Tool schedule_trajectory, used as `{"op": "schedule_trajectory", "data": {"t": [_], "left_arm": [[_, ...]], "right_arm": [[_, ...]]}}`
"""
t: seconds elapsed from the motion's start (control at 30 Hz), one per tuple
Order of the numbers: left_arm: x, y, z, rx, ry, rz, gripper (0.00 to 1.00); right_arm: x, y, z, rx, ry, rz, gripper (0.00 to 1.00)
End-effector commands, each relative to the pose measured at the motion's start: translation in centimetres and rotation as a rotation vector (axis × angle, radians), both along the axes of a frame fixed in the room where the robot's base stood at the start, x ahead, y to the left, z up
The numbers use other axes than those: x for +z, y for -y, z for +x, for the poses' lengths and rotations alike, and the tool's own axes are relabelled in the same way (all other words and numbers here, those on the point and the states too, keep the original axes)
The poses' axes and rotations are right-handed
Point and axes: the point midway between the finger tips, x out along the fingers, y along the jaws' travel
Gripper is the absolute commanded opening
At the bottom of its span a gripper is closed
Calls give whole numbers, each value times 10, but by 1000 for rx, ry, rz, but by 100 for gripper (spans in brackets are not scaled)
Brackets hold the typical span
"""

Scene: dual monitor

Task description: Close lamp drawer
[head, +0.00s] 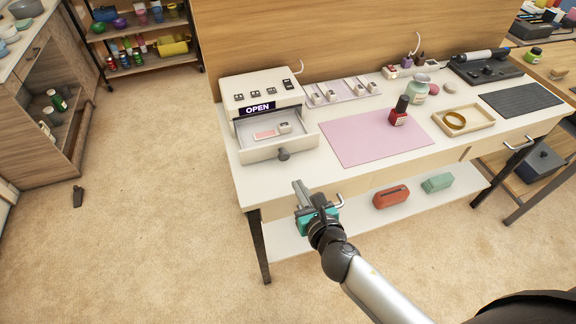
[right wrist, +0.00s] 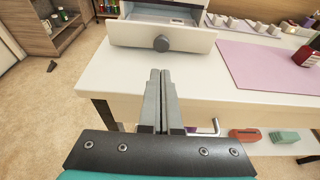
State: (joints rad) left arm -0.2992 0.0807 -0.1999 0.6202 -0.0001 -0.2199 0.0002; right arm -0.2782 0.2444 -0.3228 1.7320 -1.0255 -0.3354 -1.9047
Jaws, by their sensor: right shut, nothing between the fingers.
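The lamp drawer (head: 284,147) is pulled out from the front of a white lamp unit (head: 262,88) whose sign reads OPEN. A pinkish item and a small light item lie in the drawer. Its round grey knob (head: 283,155) faces the table's front edge. In the right wrist view the drawer front (right wrist: 190,39) and knob (right wrist: 161,43) are straight ahead, beyond the fingertips. My right gripper (head: 299,184) is shut and empty, in front of the table edge and apart from the knob; its shut fingers also show in the right wrist view (right wrist: 160,75). My left gripper is not in view.
A pink mat (head: 365,140) lies right of the drawer, with a red bottle (head: 399,112) on it. A wooden tray (head: 470,130) sits farther right. The white tabletop (head: 300,185) is bare before the drawer. A lower shelf (head: 340,225) holds red and green cases.

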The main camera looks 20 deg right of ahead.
Motion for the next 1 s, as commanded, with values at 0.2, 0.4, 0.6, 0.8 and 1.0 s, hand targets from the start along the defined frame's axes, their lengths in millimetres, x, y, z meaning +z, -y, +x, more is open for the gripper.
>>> {"op": "schedule_trajectory", "data": {"t": [0.2, 0.4, 0.6, 0.8, 1.0], "left_arm": [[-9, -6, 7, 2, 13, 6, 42], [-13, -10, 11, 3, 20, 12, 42], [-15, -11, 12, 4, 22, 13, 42], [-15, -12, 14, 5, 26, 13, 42], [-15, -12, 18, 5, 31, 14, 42]], "right_arm": [[-13, -2, 37, -1, 1, 2, 0], [-16, -3, 66, 0, 0, 2, 0], [-16, -4, 83, 0, -1, 3, 0], [-15, -4, 87, 0, -1, 3, 0], [-16, -4, 87, 0, -2, 3, 0]]}}
